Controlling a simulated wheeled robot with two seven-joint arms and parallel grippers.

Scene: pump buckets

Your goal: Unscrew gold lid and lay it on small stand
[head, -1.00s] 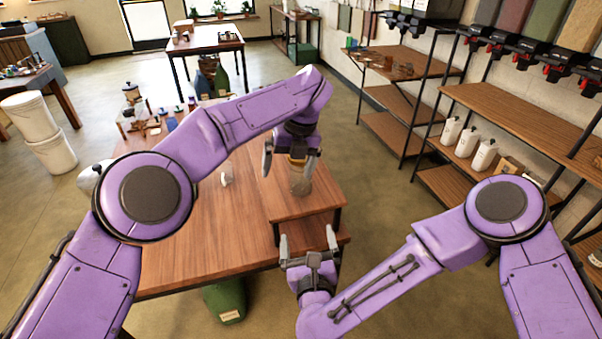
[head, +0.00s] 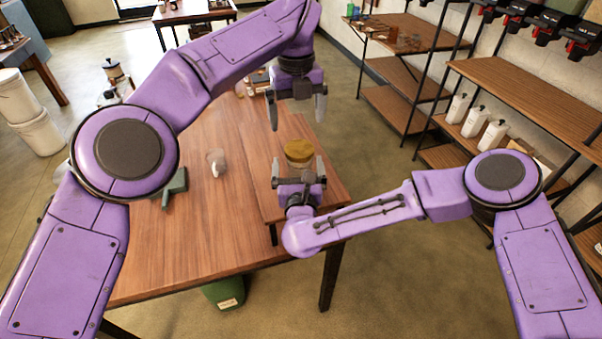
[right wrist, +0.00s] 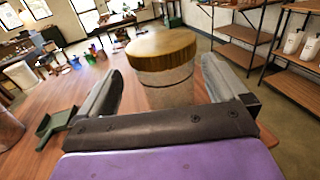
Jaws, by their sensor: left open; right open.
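A clear glass jar (right wrist: 168,88) with a gold lid (head: 299,150) stands upright on the raised wooden section at the table's right side. The lid sits on the jar and also shows in the right wrist view (right wrist: 162,48). My left gripper (head: 297,122) is open and empty, pointing down above the lid. My right gripper (head: 298,170) is open, low on the near side of the jar; its fingers (right wrist: 160,88) point toward the jar, one on each side, with visible gaps. I cannot tell which thing is the small stand.
White buckets (head: 20,100) are on the floor. Shelves (head: 500,95) stand at right. The table's near left is clear.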

